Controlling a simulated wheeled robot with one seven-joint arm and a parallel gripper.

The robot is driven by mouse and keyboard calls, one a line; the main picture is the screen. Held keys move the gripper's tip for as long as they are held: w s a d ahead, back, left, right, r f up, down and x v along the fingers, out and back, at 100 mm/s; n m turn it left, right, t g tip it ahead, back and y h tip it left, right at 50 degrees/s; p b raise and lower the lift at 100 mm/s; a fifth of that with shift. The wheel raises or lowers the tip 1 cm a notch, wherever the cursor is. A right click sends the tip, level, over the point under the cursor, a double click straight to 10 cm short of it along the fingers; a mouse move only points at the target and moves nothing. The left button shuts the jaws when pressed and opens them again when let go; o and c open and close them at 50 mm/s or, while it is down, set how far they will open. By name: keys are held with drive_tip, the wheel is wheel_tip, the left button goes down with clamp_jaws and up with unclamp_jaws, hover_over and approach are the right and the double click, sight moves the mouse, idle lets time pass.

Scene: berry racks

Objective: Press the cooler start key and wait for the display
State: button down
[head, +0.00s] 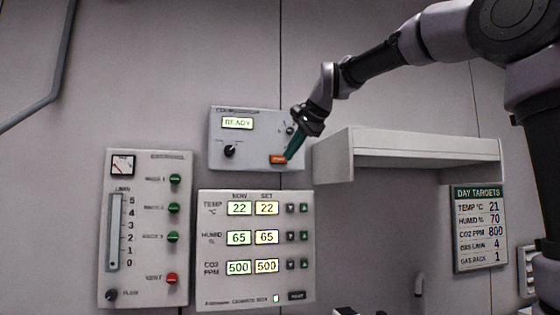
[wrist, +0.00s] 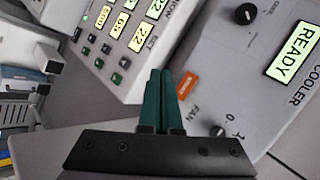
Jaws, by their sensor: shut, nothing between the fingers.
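The cooler panel (head: 258,126) is a grey box on the wall. Its lit display (head: 237,123) reads READY; the display also shows large in the wrist view (wrist: 292,62). The orange start key (head: 277,159) is at the panel's lower edge; in the wrist view the key (wrist: 187,86) lies just right of my fingertips. My gripper (head: 290,155) has green fingers, closed together and empty, with the tips at or very near the key. In the wrist view my gripper (wrist: 165,72) is seen from behind. I cannot tell whether the tips touch the key.
A climate panel (head: 256,196) with set and now readouts hangs just below. A gas panel (head: 147,158) with knobs and a gauge is at left. A white shelf (head: 405,143) juts out at right, near my arm. A DAY TARGETS board (head: 479,192) hangs beyond it.

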sight(278, 163)
drive_tip(key=w+a, duration=0.2)
drive_tip(key=w, duration=0.4)
drive_tip(key=shift+w, duration=0.25)
idle(1.8)
drive_tip(key=shift+w+a, duration=0.1)
drive_tip(key=shift+w, duration=0.35)
drive_tip(key=shift+w+a, duration=0.15)
drive_tip(key=shift+w, duration=0.3)
idle(0.6)
drive_tip(key=shift+s, duration=0.15)
drive_tip(key=shift+s+d, duration=0.25)
drive_tip(key=shift+s, duration=0.5)
drive_tip(key=s, duration=0.2)
drive_tip(key=s+d, duration=0.1)
drive_tip(key=s, duration=0.1)
drive_tip(key=shift+s+d, duration=0.2)
drive_tip(key=shift+s, duration=0.2)
